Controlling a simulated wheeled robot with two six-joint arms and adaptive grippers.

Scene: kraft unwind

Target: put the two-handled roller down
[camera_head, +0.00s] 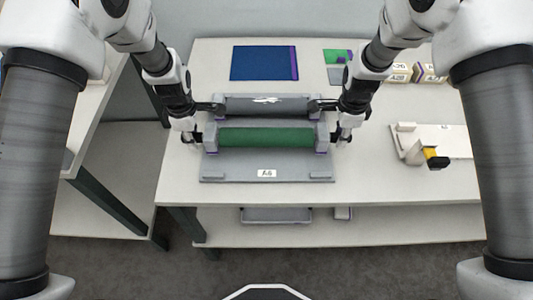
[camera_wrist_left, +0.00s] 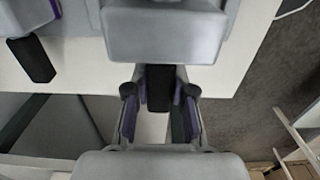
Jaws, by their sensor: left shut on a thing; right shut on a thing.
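The two-handled roller (camera_head: 266,137) has a green cylinder and lies level across a grey stand labelled A6 (camera_head: 230,171) on the white table. My left gripper (camera_head: 197,136) is at the roller's left end. In the left wrist view my left gripper (camera_wrist_left: 160,100) is shut on a dark handle (camera_wrist_left: 159,82). My right gripper (camera_head: 340,134) is at the roller's right end, shut on the handle there, which the gripper mostly hides. The roller's ends are at the stand's side supports; I cannot tell whether they bear fully on them.
A blue panel (camera_head: 264,63) lies on the table (camera_head: 410,190) behind the stand. A white fixture with a yellow-and-black part (camera_head: 436,158) is to the right. Small labelled boxes (camera_head: 430,73) stand at the back right. A lower shelf (camera_head: 380,226) runs below.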

